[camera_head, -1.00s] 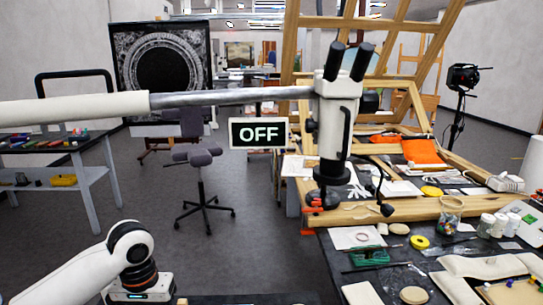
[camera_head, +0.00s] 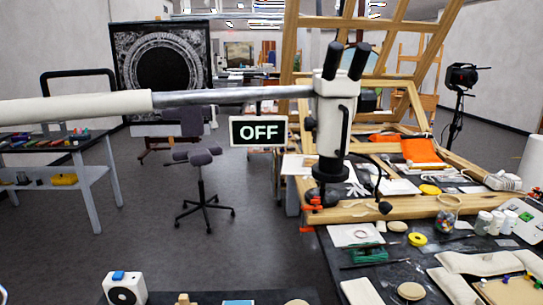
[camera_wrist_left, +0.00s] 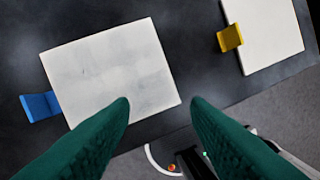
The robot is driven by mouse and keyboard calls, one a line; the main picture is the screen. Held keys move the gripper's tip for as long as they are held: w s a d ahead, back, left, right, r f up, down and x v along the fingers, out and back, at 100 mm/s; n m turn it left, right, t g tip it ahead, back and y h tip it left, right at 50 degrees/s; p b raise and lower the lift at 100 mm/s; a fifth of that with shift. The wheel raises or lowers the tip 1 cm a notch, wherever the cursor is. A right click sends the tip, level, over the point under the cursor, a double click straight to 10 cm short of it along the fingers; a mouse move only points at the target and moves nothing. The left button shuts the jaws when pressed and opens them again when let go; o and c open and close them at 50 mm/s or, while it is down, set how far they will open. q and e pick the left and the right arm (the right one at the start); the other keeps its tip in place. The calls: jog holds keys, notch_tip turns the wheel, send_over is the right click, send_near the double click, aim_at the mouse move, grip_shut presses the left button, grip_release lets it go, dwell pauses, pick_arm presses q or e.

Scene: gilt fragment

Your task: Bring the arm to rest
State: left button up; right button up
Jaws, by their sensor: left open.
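In the left wrist view my left gripper (camera_wrist_left: 160,103) is open. Its two green fingers are well apart, with nothing held between them. Beyond the fingertips a pale rectangular panel with a blue tab (camera_wrist_left: 110,70) lies on a dark surface. I cannot tell how high the gripper is above it. In the head view the left gripper is out of frame, and only a sliver of a pale shape shows at the lower left edge. My right gripper is in neither view.
A second pale panel (camera_wrist_left: 265,35) has a yellow tab. A microscope (camera_head: 335,120) on a long boom crosses the head view, with an OFF sign (camera_head: 259,132) beside it. A white block (camera_head: 125,290) stands at the bottom. A cluttered dark bench is right; open floor (camera_head: 235,245) lies mid-view.

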pick_arm(q)
jog(key=s+a+f+n+t+y, duration=0.1)
jog(key=s+a+f, duration=0.15)
jog(key=s, duration=0.55)
jog(key=s+a+f+t+y, duration=0.15)
jog(key=s+a, duration=0.25)
jog(key=s, duration=0.4)
notch_tip(320, 180, down, 27)
jog(key=s+g, duration=0.1)
jog(key=g, duration=0.1)
jog(key=s+a+f+g, duration=0.1)
jog(key=s+a+f, duration=0.1)
jog(key=s+f, duration=1.4)
jog(key=shift+s+a, duration=0.35)
jog(key=shift+s, duration=0.05)
jog(key=shift+o, duration=0.3)
